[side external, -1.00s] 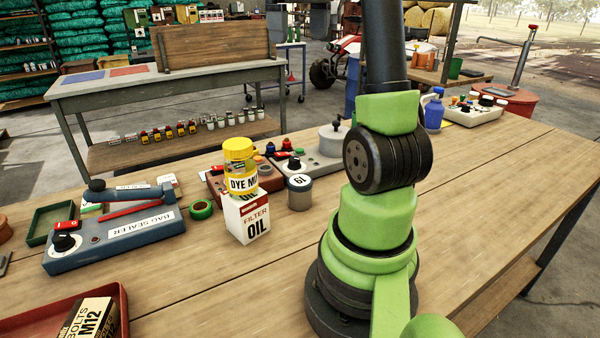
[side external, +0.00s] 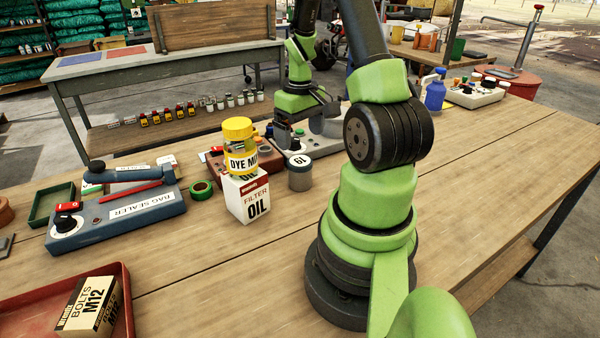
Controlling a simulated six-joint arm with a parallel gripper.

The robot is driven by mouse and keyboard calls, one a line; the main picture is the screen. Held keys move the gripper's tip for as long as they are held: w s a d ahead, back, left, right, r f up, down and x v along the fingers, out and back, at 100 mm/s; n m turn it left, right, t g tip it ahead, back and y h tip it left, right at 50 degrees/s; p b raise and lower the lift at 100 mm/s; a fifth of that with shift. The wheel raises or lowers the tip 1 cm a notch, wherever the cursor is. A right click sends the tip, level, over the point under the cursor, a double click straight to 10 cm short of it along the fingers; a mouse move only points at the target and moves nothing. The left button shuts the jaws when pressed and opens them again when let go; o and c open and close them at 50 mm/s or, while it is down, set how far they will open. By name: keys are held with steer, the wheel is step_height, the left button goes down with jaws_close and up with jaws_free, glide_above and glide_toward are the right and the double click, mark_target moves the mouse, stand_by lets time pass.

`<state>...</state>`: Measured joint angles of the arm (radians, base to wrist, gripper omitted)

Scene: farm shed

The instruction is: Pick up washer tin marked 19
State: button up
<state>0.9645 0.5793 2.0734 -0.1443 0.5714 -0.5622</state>
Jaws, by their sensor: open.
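Nothing shows between the fingers.
Control boxes (side external: 340,150) sit behind the tin. A bag sealer (side external: 120,215), green tape roll (side external: 201,190) and red tray (side external: 120,275) with a bolts box (side external: 88,305) lie left. The bench front centre is clear. A blue bottle (side external: 435,94) stands back right.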

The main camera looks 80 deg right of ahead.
mark_target(300, 160)
step_height(300, 160, down, 10)
steer(key=shift+f, duration=0.2)
steer(key=c, duration=1.1)
steer(key=shift+d+r, duration=0.1)
